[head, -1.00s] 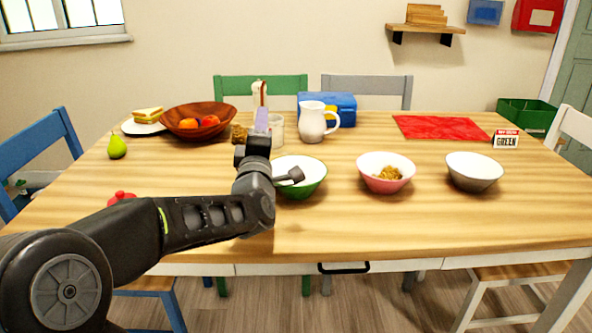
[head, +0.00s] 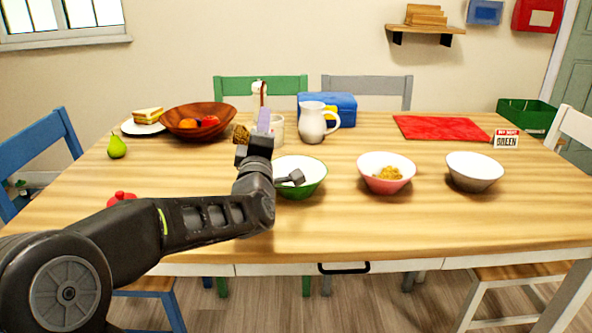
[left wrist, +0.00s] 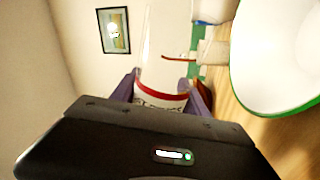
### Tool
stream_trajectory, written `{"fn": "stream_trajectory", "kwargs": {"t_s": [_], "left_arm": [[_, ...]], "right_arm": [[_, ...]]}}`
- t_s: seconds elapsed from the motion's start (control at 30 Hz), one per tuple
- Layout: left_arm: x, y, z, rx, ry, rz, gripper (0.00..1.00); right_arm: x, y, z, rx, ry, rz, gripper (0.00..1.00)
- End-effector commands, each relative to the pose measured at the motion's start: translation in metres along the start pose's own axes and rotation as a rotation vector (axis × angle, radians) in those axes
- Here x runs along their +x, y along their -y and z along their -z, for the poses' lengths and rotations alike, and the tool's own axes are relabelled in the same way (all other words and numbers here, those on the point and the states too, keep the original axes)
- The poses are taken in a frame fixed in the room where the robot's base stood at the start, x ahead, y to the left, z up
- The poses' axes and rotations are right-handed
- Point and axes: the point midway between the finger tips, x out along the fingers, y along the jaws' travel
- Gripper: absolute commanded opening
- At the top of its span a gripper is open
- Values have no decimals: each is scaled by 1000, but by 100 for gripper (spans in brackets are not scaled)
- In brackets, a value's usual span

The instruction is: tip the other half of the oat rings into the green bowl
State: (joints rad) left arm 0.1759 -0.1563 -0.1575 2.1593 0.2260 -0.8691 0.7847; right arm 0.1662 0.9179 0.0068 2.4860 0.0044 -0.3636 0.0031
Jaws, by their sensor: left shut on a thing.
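My left gripper (head: 256,142) is shut on a clear cup (left wrist: 160,82) with a red band and a partly hidden label, gripped between its purple fingers in the left wrist view. In the head view brown oat rings (head: 241,133) show beside the gripper, apparently in the cup, which is mostly hidden. The gripper is behind and left of the green bowl (head: 313,182), with the cup clear of it. My right gripper is out of view.
A red bowl (head: 372,183) holding oat rings and a grey bowl (head: 475,180) stand to the right. Behind are a white pitcher (head: 313,125), a crock (head: 278,128) with a utensil and a wooden fruit bowl (head: 180,128). The front right table is clear.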

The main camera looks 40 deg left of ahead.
Motion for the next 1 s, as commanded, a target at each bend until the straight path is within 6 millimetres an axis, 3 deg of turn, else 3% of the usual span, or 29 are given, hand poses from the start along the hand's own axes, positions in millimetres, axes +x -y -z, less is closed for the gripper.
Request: {"fn": "stream_trajectory", "kwargs": {"t_s": [1.0], "left_arm": [[0, -2, -3, 59, 12, -3, 0]], "right_arm": [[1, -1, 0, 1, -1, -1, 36]]}}
